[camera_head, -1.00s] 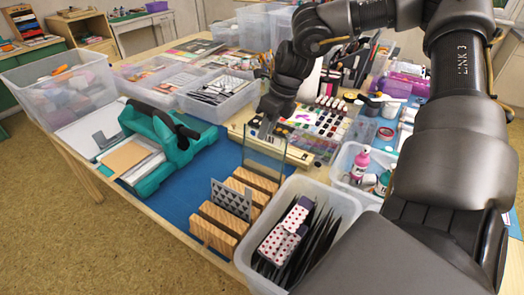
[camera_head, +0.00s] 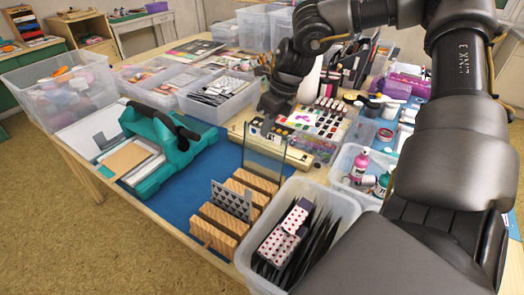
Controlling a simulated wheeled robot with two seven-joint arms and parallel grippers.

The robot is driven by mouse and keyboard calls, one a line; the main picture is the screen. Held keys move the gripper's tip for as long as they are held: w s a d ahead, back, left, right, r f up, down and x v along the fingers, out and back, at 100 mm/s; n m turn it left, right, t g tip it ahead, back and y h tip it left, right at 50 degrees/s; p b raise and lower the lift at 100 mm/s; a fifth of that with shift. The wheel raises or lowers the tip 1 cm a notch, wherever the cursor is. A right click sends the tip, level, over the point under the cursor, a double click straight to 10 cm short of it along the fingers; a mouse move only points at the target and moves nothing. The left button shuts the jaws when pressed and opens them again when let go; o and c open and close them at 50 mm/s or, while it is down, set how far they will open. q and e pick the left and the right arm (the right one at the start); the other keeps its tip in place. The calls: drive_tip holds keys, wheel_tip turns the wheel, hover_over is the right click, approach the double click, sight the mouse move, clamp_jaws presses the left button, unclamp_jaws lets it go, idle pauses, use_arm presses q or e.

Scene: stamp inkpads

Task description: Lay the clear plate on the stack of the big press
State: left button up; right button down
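The clear plate (camera_head: 264,153) stands upright in the wooden slotted rack (camera_head: 213,233), at its far end. My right gripper (camera_head: 268,126) points down at the plate's top edge. Its fingertips are small and partly seen through the plate, so I cannot tell whether they are closed on it. The big press (camera_head: 178,166) is the teal machine with a dark handle at the left of the blue mat. A stack (camera_head: 126,159) of a tan sheet over pale plates lies at its front left side. My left gripper is out of view.
A grey patterned plate (camera_head: 231,201) stands in the rack's nearer part. A clear bin (camera_head: 338,205) of dark sleeves and a dotted box stands right of the rack. Stamp pads and a clear bin of bottles (camera_head: 361,163) crowd the right. The blue mat (camera_head: 207,177) is bare between press and rack.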

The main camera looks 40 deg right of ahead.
drive_tip(key=w+p+v, duration=0.1)
drive_tip(key=p+v, duration=0.2)
drive_tip(key=v, duration=0.3)
drive_tip(key=shift+w+r, duration=0.2)
drive_tip(key=shift+r, duration=0.1)
drive_tip(key=shift+a+f, duration=0.1)
drive_tip(key=b+x, duration=0.1)
drive_tip(key=x, duration=0.1)
drive_tip(key=s+b+x, duration=0.1)
drive_tip(key=x, duration=0.2)
drive_tip(key=b+x, duration=0.2)
drive_tip(key=shift+s+f, duration=0.3)
drive_tip(key=shift+f, duration=0.05)
drive_tip(key=shift+r, duration=0.15)
